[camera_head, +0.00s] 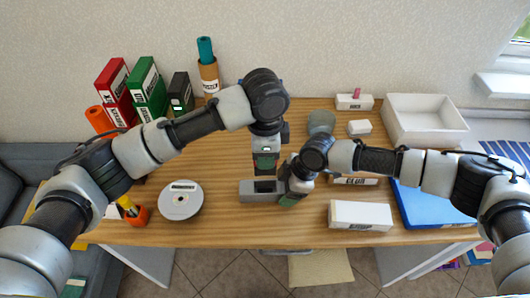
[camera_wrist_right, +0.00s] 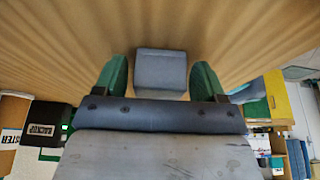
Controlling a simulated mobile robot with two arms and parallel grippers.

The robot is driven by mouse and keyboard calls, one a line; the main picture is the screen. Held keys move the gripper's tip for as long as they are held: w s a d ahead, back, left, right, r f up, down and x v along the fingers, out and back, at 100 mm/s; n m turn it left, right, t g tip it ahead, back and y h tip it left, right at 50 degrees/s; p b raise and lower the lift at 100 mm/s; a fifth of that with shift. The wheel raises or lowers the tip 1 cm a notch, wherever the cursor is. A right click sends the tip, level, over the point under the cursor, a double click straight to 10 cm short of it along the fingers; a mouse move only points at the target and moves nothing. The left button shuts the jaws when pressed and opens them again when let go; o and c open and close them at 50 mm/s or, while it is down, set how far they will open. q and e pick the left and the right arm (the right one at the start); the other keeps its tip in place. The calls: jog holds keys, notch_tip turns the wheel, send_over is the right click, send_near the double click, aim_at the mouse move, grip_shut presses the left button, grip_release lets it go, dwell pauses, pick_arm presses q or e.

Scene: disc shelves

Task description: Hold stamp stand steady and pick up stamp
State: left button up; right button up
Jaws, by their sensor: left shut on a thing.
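The grey stamp stand (camera_head: 245,192) sits near the table's front edge, with a dark opening or part in its middle. My left gripper (camera_head: 265,166) points down just above it and is shut. What it holds, probably the stamp, is mostly hidden by the fingers, and I cannot tell whether it touches the stand. My right gripper (camera_head: 288,200) is low at the stand's right end. In the right wrist view, its green fingers (camera_wrist_right: 159,80) are open on either side of a grey block (camera_wrist_right: 160,68), likely the stand's end, with gaps on both sides.
A disc (camera_head: 165,202) and an orange cup (camera_head: 137,216) are to the left. A white box (camera_head: 360,215), a blue tray (camera_head: 425,207) and a white bin (camera_head: 440,125) are to the right. Red and green binders (camera_head: 148,92) stand at the back left.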

jog(key=shift+o, duration=0.6)
jog(key=v, duration=1.2)
